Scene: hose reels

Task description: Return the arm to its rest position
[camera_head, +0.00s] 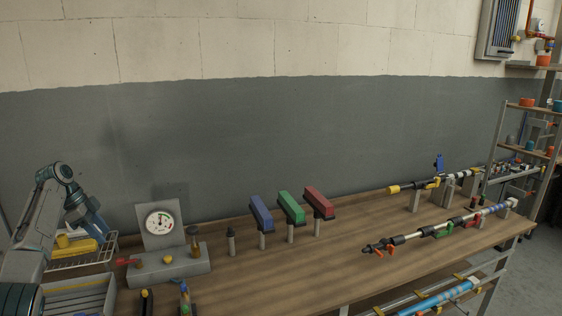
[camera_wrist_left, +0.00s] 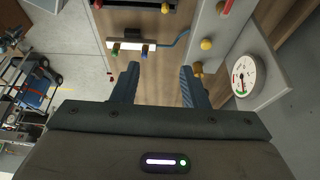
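My left arm enters at the left edge of the head view, with its elbow raised and its forearm pointing down to the right. My left gripper (camera_head: 92,222) is above the left end of the bench, left of the gauge (camera_head: 160,223), and looks clear of it. In the left wrist view the two blue fingers (camera_wrist_left: 158,84) stand apart with nothing held between them. The gauge (camera_wrist_left: 243,76) is to their right there. My right arm and gripper are in neither view.
A wire basket with a yellow item (camera_head: 76,246) is beneath the left gripper. Blue (camera_head: 261,214), green (camera_head: 291,207) and red (camera_head: 319,202) blocks stand on posts mid-bench. Hose assemblies (camera_head: 440,232) lie on supports at the right. The wooden bench top (camera_head: 300,275) is clear in front.

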